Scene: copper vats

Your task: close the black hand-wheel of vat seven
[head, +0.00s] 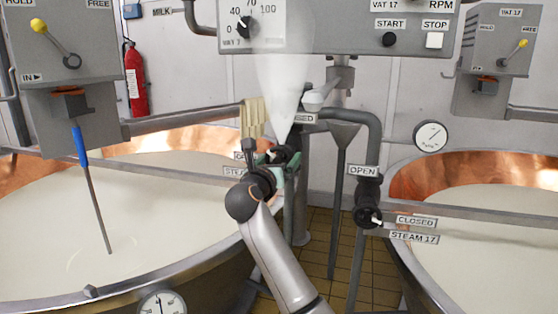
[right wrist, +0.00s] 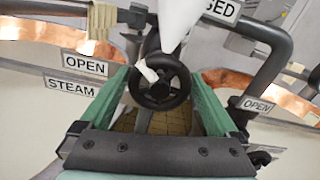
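The black hand-wheel of vat seven (right wrist: 160,92) shows in the right wrist view, with a white pointer or grip on its upper left. In the head view it is mostly hidden behind my right gripper (head: 277,160). In the wrist view the green fingers (right wrist: 210,108) are open, one on each side of the wheel, with visible gaps. A white steam plume (head: 283,75) rises from just above the wheel, widening upward. Labels reading OPEN (right wrist: 85,66) and STEAM (right wrist: 72,86) are left of the wheel. My left gripper is not in view.
A second black hand-wheel (head: 368,216), by labels OPEN, CLOSED and STEAM 17, is at the right. A cloth (head: 253,118) hangs on a rail beside the plume. Milk-filled copper vats (head: 80,215) stand left and right. A control panel (head: 340,28) is above.

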